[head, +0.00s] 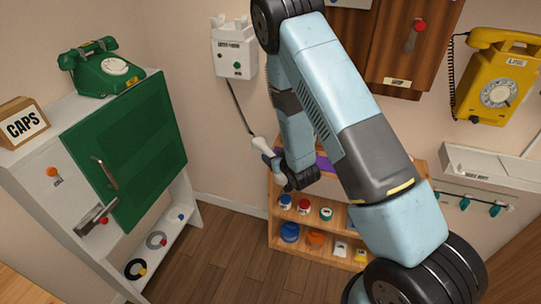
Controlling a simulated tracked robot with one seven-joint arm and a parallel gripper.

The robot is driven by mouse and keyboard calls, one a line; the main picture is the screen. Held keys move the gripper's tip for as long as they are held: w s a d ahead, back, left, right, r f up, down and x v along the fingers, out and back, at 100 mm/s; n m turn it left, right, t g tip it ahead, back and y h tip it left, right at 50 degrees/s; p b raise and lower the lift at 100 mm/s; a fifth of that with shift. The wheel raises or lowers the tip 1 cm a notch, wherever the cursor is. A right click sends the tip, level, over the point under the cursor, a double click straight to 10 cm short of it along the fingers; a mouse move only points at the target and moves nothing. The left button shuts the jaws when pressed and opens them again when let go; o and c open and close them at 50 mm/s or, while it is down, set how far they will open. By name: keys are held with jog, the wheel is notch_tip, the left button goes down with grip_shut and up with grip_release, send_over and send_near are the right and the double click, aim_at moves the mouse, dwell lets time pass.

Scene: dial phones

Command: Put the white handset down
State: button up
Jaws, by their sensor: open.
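The white wall phone (234,62) is on the wall at upper middle, with an empty-looking cradle on top. A dark cord runs down from it to the white handset (261,145), which is low near the wall, left of the shelf unit's top. My gripper (271,158) is at the handset's lower right end and is open. The handset is tilted and its lower part is partly hidden by my gripper. I cannot tell whether the fingers touch it.
A wooden shelf unit (273,218) with several jars stands behind my arm. A white cabinet with a green door (130,150) bears a green dial phone (100,68) and a CAPS box (22,122). A yellow phone (497,80) hangs at right. The floor (222,262) between is clear.

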jog(key=shift+w+a+f, duration=0.1)
jog(key=shift+a, duration=0.3)
jog(key=shift+d, duration=0.2)
jog(key=shift+c, duration=1.4)
grip_shut()
